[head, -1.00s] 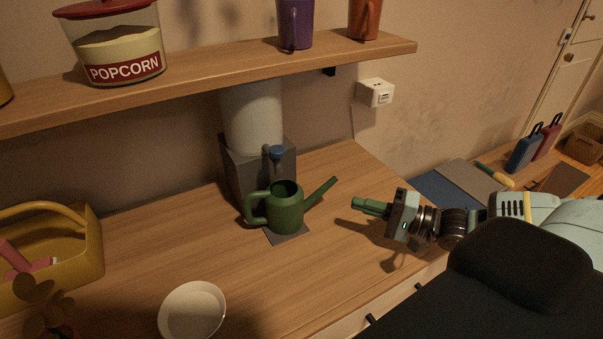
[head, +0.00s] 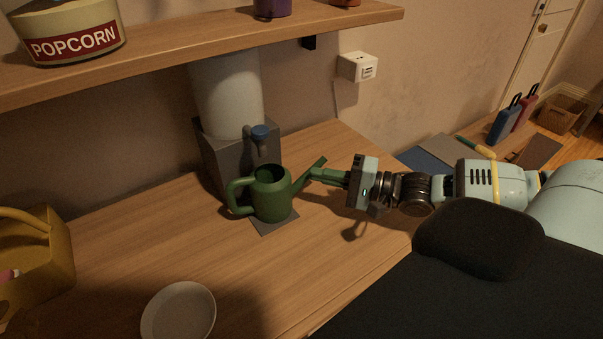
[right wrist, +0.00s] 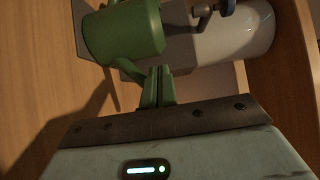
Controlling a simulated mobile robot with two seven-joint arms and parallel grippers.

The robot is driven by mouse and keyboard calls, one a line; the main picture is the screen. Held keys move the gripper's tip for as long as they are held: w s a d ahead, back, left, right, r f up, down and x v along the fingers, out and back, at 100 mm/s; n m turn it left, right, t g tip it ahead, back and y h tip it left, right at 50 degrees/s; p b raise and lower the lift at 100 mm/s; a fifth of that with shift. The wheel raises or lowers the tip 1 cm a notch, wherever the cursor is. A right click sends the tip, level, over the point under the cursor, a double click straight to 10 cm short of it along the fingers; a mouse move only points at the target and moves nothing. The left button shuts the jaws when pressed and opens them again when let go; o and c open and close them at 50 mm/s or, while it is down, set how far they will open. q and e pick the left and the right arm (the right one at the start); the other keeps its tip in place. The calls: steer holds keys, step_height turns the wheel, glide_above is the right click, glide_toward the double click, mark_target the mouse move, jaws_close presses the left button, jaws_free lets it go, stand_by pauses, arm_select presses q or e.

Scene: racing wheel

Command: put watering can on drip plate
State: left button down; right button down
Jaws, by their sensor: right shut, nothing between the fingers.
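The green watering can (head: 271,194) stands upright on the desk side of the dispenser, under its blue-topped tap. Its base covers part of the dark drip plate (head: 278,226), whose front edge shows; I cannot tell how fully it rests on it. Its handle points left and its spout points right. My right gripper (head: 314,175) is shut and empty, with its green fingertips at the spout; contact is unclear. In the right wrist view the can (right wrist: 125,32) is just beyond the shut fingers (right wrist: 157,88), with the spout beside them. My left gripper is out of view.
The grey dispenser (head: 225,160) with a white tank (head: 228,95) stands behind the can. A white bowl (head: 178,312) is at the front, a yellow basket (head: 35,260) at the left. A shelf (head: 200,50) overhangs the back. The desk's middle is clear.

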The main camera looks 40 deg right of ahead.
mark_target(281, 186)
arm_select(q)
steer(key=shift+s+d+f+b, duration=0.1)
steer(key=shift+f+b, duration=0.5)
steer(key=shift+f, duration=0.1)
arm_select(e)
steer(key=x, duration=0.4)
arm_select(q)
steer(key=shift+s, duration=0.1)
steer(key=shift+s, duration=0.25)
arm_select(e)
steer(key=shift+w+a, duration=0.2)
steer(key=shift+a, duration=0.9)
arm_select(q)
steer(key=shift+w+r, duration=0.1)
arm_select(e)
steer(key=shift+s+r, duration=0.1)
